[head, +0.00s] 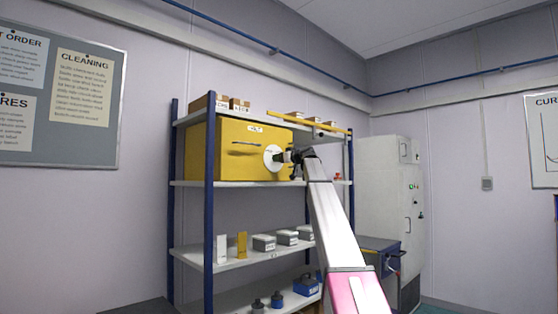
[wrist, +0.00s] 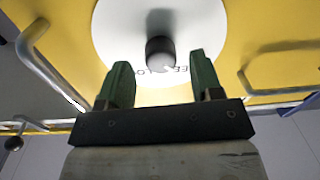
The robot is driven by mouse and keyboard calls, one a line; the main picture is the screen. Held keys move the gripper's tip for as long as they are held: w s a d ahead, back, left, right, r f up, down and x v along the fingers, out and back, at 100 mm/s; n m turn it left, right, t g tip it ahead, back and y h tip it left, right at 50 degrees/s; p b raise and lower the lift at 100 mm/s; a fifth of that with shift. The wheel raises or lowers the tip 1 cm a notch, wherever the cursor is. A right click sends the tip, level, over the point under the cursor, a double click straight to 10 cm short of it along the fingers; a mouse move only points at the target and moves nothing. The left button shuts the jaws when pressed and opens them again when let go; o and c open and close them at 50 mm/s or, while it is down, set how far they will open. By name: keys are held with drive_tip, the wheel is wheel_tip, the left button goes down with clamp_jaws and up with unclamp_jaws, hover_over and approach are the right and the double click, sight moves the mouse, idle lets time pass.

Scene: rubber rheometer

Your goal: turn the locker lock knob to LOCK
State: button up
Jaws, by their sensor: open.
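The yellow locker (head: 222,150) stands on the upper shelf of the rack in the head view. Its lock knob (wrist: 160,52) is a dark round knob on a white dial disc (wrist: 112,30), seen in the wrist view. The disc also shows in the head view (head: 270,158). Some dial lettering shows below the knob, partly hidden and too blurred to read fully. My gripper (wrist: 158,78) is open in front of the dial, its two green fingers apart. The knob lies between and just beyond the fingertips, and I cannot tell whether they touch it. In the head view my arm hides part of the dial's right side.
Metal handles (wrist: 45,65) stick out on both sides of the dial. The blue-posted rack (head: 208,215) holds small boxes above and grey blocks below. A yellow bar (head: 305,123) lies along the top shelf. A pale cabinet (head: 392,200) stands at right.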

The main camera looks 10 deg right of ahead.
drive_tip(key=shift+w+a, duration=0.5)
drive_tip(key=shift+w, duration=0.05)
drive_tip(key=shift+c, duration=0.3)
drive_tip(key=c, duration=0.9)
drive_tip(key=shift+o, duration=0.2)
